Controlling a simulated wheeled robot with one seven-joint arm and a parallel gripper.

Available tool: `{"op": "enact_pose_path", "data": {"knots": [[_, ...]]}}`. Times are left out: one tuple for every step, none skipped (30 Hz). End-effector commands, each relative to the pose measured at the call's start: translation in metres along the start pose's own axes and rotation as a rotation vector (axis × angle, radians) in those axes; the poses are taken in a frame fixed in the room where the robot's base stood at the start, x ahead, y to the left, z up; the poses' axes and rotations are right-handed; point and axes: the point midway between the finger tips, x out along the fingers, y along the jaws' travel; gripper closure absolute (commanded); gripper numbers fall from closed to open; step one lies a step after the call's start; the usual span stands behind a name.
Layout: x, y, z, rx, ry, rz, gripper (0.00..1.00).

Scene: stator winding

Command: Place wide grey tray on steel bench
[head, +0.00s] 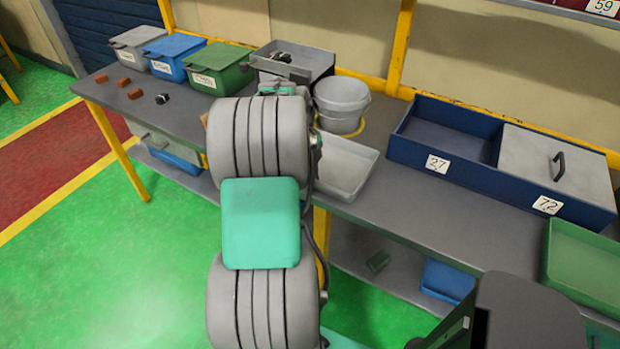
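The steel bench (420,212) runs from the upper left to the lower right, with a dark grey top. A light grey, shallow, empty tray (347,168) lies on it at the middle, its left part hidden by my arm. A deeper grey bin (316,62) is farther back, with dark shapes at its inside. I cannot tell whether the task's tray is the shallow one or this bin. My arm reaches forward over the bench, its far end at the bin's near side.
A whitish bucket (342,100) stands behind the shallow tray. Lidded grey (137,46), blue (173,57) and green (219,69) bins stand at left, near several small brown blocks. A long blue box (450,150) and a green tray (585,262) occupy the right. Bare bench lies before the blue box.

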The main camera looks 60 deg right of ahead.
Motion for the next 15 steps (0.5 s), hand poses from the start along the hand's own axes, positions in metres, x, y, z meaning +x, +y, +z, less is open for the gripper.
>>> {"op": "enact_pose_path", "data": {"knots": [[-0.001, 0.000, 0.000, 0.000, 0.000, 0.000, 0.74], [-0.002, 0.000, 0.000, 0.000, 0.000, 0.000, 0.74], [-0.005, -0.001, -0.001, 0.000, 0.000, 0.000, 0.74], [-0.006, -0.001, 0.000, 0.000, -0.001, -0.002, 0.74], [-0.010, -0.001, 0.000, 0.000, -0.001, -0.002, 0.74], [-0.017, -0.001, 0.001, 0.001, -0.002, -0.004, 0.74], [-0.023, -0.001, 0.001, 0.001, -0.003, -0.004, 0.74], [-0.030, -0.001, 0.001, 0.001, -0.004, -0.005, 0.74], [-0.040, -0.001, 0.001, 0.000, -0.003, -0.005, 0.74], [-0.048, -0.001, 0.001, 0.001, -0.003, -0.005, 0.74], [-0.056, -0.001, 0.001, 0.000, -0.004, -0.005, 0.74], [-0.068, -0.001, 0.001, 0.001, -0.003, -0.004, 0.74], [-0.076, -0.001, 0.001, -0.001, -0.004, -0.005, 0.74], [-0.084, -0.001, 0.001, 0.001, -0.003, -0.004, 0.74], [-0.093, -0.001, 0.000, 0.000, -0.001, -0.002, 0.74]]}}
